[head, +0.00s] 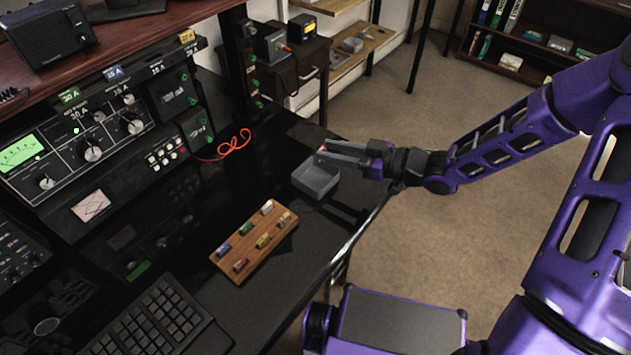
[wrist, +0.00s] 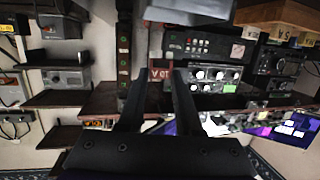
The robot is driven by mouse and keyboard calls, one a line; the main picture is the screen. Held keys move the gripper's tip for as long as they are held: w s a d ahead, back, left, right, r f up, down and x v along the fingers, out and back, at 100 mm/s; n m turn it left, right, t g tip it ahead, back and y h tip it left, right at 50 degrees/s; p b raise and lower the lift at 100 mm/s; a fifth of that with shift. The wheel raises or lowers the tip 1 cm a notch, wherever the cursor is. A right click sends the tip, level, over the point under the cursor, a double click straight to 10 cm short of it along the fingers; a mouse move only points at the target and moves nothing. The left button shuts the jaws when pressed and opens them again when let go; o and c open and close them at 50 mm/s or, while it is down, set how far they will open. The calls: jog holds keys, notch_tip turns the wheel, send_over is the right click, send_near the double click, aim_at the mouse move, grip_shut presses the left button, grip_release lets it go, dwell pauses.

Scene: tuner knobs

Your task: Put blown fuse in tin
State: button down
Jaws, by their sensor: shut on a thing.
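My gripper (head: 326,154) reaches in from the right and is shut on a small red fuse (wrist: 160,73). In the wrist view the fuse is pinched between the two fingertips, with a marking that looks like "10 A". In the head view only a tiny reddish bit shows at the fingertips. The tin (head: 316,186) is an open grey square tray on the black bench, close below the fingertips. In the wrist view the tin (wrist: 190,8) shows at the top edge. The fuse appears held above the tin's far side, apart from it; the exact height is unclear.
A wooden block (head: 243,269) with several coloured fuses stands nearer on the bench. A keyboard (head: 160,318) lies in front of it. The radio panel (head: 110,125) with knobs lines the left, and a red wire (head: 233,143) lies behind the tin. The bench edge is right of the tin.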

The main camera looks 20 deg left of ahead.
jog(key=c, duration=0.5)
grip_release()
jog(key=shift+d+r, duration=0.1)
jog(key=p+v, duration=0.2)
jog(key=v, duration=1.5)
jog(key=shift+p, duration=0.3)
jog(key=shift+r, duration=0.15)
